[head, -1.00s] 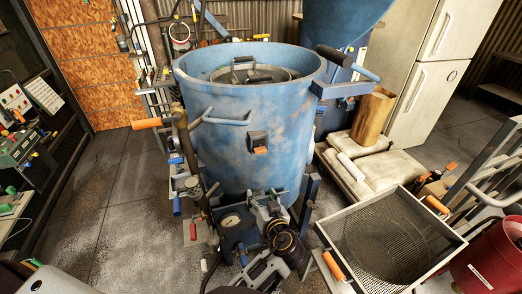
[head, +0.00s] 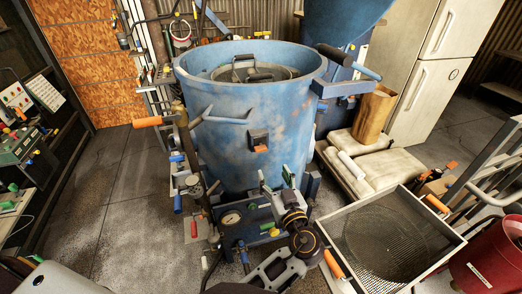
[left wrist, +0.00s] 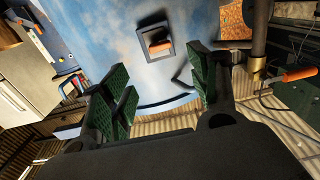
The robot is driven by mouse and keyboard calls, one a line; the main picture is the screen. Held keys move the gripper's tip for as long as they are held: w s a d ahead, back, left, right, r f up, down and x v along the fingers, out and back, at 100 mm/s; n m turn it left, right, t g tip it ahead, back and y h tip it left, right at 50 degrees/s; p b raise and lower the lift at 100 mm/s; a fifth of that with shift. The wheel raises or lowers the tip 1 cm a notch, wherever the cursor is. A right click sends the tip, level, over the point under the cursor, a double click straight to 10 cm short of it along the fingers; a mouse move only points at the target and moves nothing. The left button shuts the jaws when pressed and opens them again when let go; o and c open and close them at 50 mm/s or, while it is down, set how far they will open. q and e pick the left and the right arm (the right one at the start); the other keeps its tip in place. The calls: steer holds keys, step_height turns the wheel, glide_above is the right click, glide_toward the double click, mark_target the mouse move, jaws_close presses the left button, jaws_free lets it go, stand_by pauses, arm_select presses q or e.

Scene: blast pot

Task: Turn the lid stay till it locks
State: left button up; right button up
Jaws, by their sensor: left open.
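The blue blast pot (head: 220,150) stands upright in the middle of the head view. Its lid (head: 285,74), with a grip on top, sits inside the rim. A small dark square fitting (head: 258,136) with an orange tab (head: 261,149) is on the pot's front; it also shows in the left wrist view (left wrist: 157,38). I cannot tell for sure which part is the lid stay. My left gripper (head: 277,182) is open and empty, below and slightly right of this fitting, apart from it. Its green pads flank the pot wall in the left wrist view (left wrist: 160,95). My right gripper is not seen.
An orange-handled lever (head: 148,122) juts out left of the pot. A gauge (head: 231,218) and pipework stand low in front. A black-gripped arm (head: 333,54) is at the right rim. A mesh tray (head: 330,222) lies at the lower right. Open floor is at the left.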

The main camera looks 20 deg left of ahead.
mark_target(262, 151)
arm_select(q)
steer(key=p+x, duration=0.4)
steer(key=x, duration=0.8)
steer(key=shift+s+r, duration=0.1)
steer(key=shift+p+x, duration=0.35)
steer(key=shift+x, duration=0.6)
steer(key=c, duration=1)
steer(key=shift+c, duration=0.3)
